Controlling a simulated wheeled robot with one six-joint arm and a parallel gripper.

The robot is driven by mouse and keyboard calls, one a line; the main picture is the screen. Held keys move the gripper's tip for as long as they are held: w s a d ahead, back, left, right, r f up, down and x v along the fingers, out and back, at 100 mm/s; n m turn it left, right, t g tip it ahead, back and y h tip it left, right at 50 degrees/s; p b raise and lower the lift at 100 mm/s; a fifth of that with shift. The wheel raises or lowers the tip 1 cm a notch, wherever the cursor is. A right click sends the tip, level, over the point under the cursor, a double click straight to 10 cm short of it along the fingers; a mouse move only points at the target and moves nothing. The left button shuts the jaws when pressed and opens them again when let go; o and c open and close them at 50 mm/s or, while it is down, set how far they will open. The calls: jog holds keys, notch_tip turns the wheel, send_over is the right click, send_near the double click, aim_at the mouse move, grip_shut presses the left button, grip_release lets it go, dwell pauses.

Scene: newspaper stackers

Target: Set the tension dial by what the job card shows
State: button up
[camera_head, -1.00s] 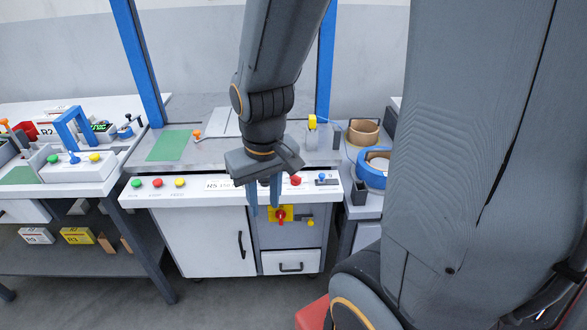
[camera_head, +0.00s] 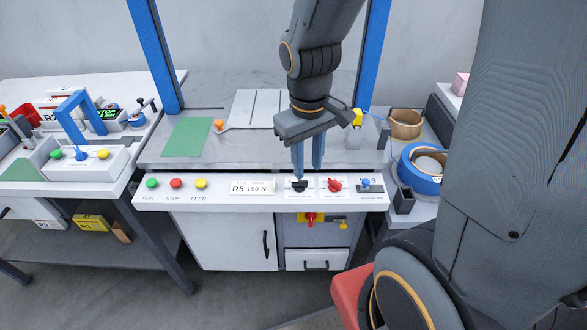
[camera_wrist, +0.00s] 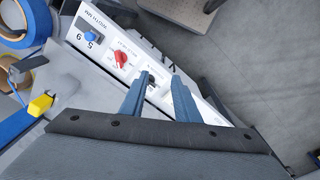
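The job card (camera_head: 253,187) on the white front panel reads "R5 150 N". The tension dial (camera_head: 299,186) is a small black knob right of the card; its pointer setting is too small to read. My gripper (camera_head: 308,172) points down above the panel, with its blue fingers just above and behind the dial in the head view. In the wrist view my gripper (camera_wrist: 161,78) has its two fingers apart with nothing held. A dark knob partly shows by the left finger there. I cannot tell whether a finger touches the dial.
A red knob (camera_head: 334,185) and a blue slider (camera_head: 366,183) sit right of the dial. Green, red and yellow buttons (camera_head: 176,183) line the panel's left. A red handle on a yellow plate (camera_head: 311,218) is below. Blue posts (camera_head: 152,50) frame the bench.

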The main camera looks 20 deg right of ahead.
aim_at(297, 181)
jog(key=w+a+f+n+g+h, duration=0.2)
jog(key=w+f+n+h, duration=0.3)
jog(key=w+n, duration=0.5)
jog(key=shift+n+y, duration=0.7)
jog(key=shift+n, duration=0.1)
jog(key=shift+s+a+p+x, duration=0.15)
jog(key=shift+p+x, duration=0.15)
jog(key=shift+x, duration=1.2)
jog(key=shift+s+a+p+x, duration=0.1)
jog(key=shift+p+x, duration=0.2)
jog(key=shift+x, duration=1.2)
jog(key=shift+s+a+p+x, duration=0.15)
jog(key=shift+p+x, duration=0.15)
jog(key=shift+x, duration=1.15)
jog(key=shift+w+f, duration=0.1)
jog(key=shift+c, duration=0.4)
grip_shut()
